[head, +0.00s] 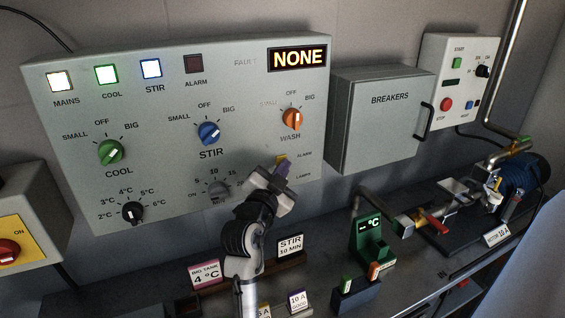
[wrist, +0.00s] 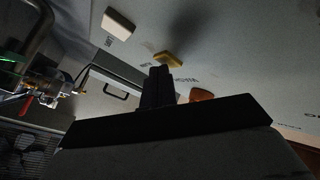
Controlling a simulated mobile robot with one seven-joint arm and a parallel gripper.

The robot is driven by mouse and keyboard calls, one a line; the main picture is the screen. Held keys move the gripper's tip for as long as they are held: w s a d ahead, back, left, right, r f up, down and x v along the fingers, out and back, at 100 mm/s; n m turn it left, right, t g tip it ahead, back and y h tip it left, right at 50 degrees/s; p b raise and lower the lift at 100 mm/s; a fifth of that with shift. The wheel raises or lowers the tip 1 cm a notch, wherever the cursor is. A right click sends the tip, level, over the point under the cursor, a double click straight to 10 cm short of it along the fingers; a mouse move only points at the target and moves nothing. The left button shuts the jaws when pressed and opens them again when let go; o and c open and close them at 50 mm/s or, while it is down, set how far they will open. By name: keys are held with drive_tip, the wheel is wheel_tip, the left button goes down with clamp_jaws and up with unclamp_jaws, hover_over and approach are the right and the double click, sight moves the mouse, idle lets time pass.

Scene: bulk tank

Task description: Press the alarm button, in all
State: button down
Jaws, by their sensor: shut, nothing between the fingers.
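The control panel (head: 70,160) hangs on the wall. A yellow button (head: 281,159) sits at its lower right, beside a small label that seems to read ALARMS. The button also shows in the wrist view (wrist: 168,60), just beyond my fingertips. My gripper (head: 284,169) is shut and empty, right in front of the button and partly covering it. The wrist view shows its dark fingers (wrist: 158,78) apart from the button or nearly touching; I cannot tell which. The square ALARM lamp (head: 194,64) is dark. The display (head: 298,58) reads NONE.
The breaker box (head: 385,125) stands out to the right. Signs and pipework fill the bench below.

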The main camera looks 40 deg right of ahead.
idle(0.4)
drive_tip(key=shift+s+a, duration=0.2)
drive_tip(key=shift+s, duration=0.55)
drive_tip(key=shift+s, duration=0.1)
drive_tip(key=shift+s+a, duration=0.2)
drive_tip(key=shift+s, duration=0.6)
drive_tip(key=shift+s+a, duration=0.2)
drive_tip(key=shift+s, duration=0.55)
drive_tip(key=shift+s+a, duration=0.2)
drive_tip(key=shift+s, duration=0.6)
